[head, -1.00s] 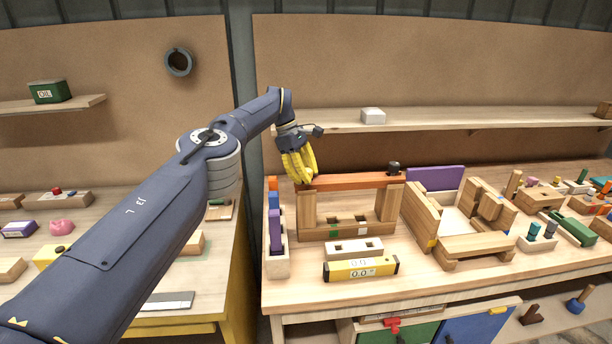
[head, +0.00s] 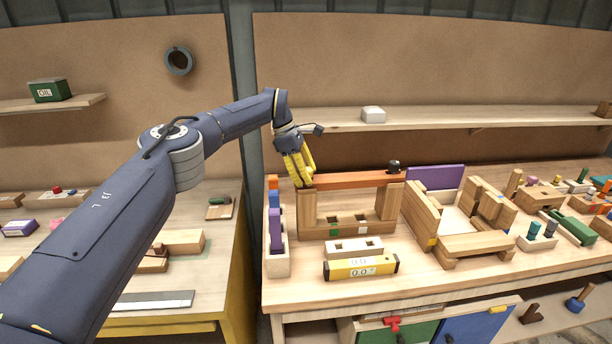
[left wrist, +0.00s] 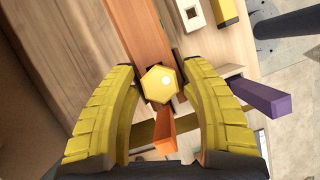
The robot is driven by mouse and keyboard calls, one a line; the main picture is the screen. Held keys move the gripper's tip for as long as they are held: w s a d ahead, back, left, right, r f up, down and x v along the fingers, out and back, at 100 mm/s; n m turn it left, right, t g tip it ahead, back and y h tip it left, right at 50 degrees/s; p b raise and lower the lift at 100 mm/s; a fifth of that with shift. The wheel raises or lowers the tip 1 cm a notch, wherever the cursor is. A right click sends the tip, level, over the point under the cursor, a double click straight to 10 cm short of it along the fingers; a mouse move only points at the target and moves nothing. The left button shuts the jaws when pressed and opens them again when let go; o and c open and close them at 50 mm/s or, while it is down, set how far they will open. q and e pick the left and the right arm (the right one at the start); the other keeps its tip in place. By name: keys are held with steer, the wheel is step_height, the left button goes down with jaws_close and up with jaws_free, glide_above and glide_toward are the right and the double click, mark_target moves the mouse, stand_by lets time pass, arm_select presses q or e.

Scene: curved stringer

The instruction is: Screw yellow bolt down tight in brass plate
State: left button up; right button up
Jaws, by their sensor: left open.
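The yellow bolt (left wrist: 159,85) shows its hexagonal head from above in the left wrist view, at the end of an orange-brown beam (left wrist: 146,35). My left gripper (head: 303,184) points down at the left end of this beam (head: 350,180) in the head view. Its yellow fingers are open, one on each side of the bolt head, with a visible gap on both sides in the left wrist view (left wrist: 162,74). In the head view the fingers hide the bolt. I cannot make out the brass plate. My right gripper is not in view.
The beam rests on wooden posts (head: 309,206) and carries a dark knob (head: 393,166) at its right end. A rack with purple and orange blocks (head: 276,230) stands close to the left. A yellow level (head: 361,268) lies in front. A shelf (head: 440,118) runs behind.

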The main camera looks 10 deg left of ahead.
arm_select(q)
steer(key=shift+n+t, duration=0.7)
steer(key=shift+n, duration=1.1)
steer(key=shift+d+n, duration=0.1)
steer(key=shift+n, duration=0.5)
steer(key=shift+n+t+y, duration=0.35)
steer(key=shift+n+t, duration=0.1)
steer(key=shift+n, duration=0.75)
steer(key=shift+n+t+y, duration=0.35)
steer(key=shift+n+t, duration=0.1)
steer(key=shift+n, duration=0.75)
steer(key=shift+o, duration=0.2)
steer(key=shift+r, duration=0.35)
steer(key=shift+w+r, duration=0.1)
jaws_close()
